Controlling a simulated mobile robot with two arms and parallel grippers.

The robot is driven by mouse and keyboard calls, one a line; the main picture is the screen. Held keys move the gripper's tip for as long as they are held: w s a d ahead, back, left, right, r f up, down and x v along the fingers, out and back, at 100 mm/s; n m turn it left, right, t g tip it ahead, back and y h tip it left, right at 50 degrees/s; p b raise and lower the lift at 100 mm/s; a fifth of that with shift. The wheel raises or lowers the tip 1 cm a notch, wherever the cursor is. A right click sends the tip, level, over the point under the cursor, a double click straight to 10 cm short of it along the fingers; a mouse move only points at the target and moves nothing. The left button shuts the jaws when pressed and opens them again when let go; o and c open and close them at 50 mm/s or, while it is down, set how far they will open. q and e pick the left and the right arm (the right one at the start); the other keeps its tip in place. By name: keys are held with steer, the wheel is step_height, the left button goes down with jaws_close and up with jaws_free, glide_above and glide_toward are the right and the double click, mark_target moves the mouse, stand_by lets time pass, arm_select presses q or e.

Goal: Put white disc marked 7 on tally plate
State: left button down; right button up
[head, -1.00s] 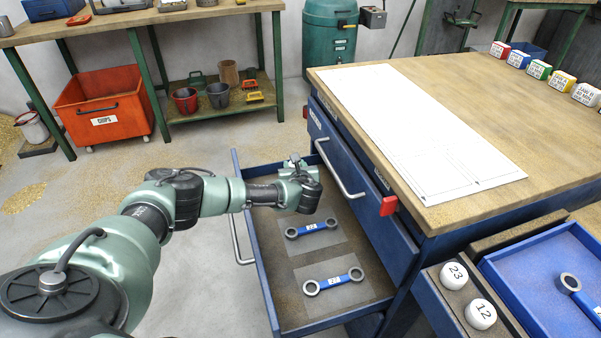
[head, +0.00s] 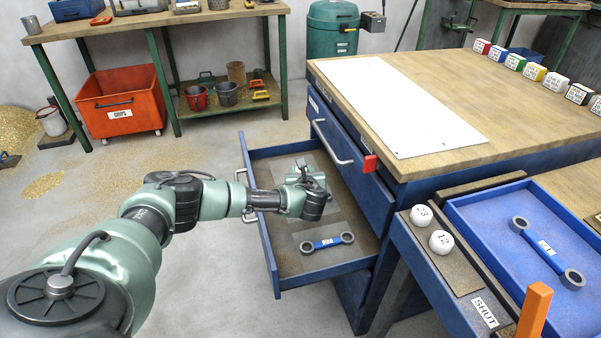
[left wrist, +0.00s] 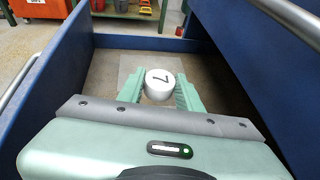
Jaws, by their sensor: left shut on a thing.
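My left gripper (head: 306,172) is inside the open blue drawer (head: 262,232). In the left wrist view its green fingers (left wrist: 160,92) are shut on the white disc marked 7 (left wrist: 159,84), whose number faces up. The head view does not show this disc clearly. A brown plate (head: 462,275) on the blue bench at right, with a SHUT label at its near end, looks like the tally plate. White discs marked 23 (head: 421,216) and 12 (head: 441,242) sit at its far part. The plate is bare between 12 and the label. My right gripper is out of view.
A blue double-ended wrench (head: 327,243) lies on a pale mat in the drawer. A blue tray (head: 500,235) with another wrench (head: 546,250) and an orange post (head: 535,310) are right of the plate.

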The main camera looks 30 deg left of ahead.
arm_select(q)
steer(key=s+d+r+m+t+h, duration=0.1)
steer(key=s+d+r+m+h, duration=0.1)
steer(key=s+d+r, duration=0.3)
steer(key=s+d+r+m+t+h, duration=0.1)
steer(key=s+d+r+m+h, duration=0.2)
steer(key=s+d+r, duration=0.3)
steer(key=s+d+r+m+t+h, duration=0.1)
steer(key=s+d+r+m+h, duration=0.2)
steer(key=d+r, duration=0.9)
steer(key=s+r, duration=0.3)
steer(key=r, duration=0.1)
steer(key=shift+d+h, duration=0.35)
steer(key=shift+h, duration=0.05)
steer(key=shift+s+a, duration=0.1)
